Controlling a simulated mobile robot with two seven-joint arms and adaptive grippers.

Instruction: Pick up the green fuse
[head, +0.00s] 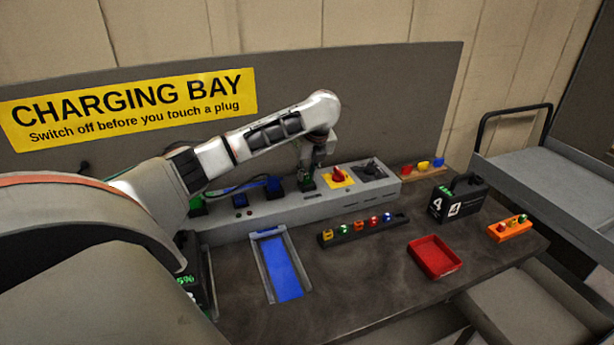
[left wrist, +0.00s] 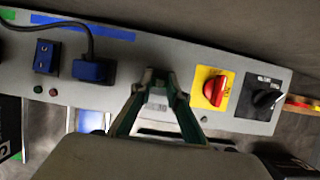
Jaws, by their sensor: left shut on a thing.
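My left gripper (head: 308,180) is over the grey charging panel (head: 265,208), left of the red knob on its yellow plate. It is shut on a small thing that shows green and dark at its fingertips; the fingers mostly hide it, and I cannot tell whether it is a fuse. In the left wrist view the fingers (left wrist: 157,76) reach over the panel, with a pale grey patch between them. A small green-topped piece, which looks like a green fuse (head: 343,230), stands in the black rack (head: 399,217), apart from my gripper. My right gripper is out of view.
The red knob (head: 339,174) and a black switch (head: 372,169) are on the panel's right end. A blue-floored tray (head: 283,270), a red tray (head: 435,256), a black case (head: 458,199) and an orange holder (head: 510,229) are on the dark table. The table's front middle is clear.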

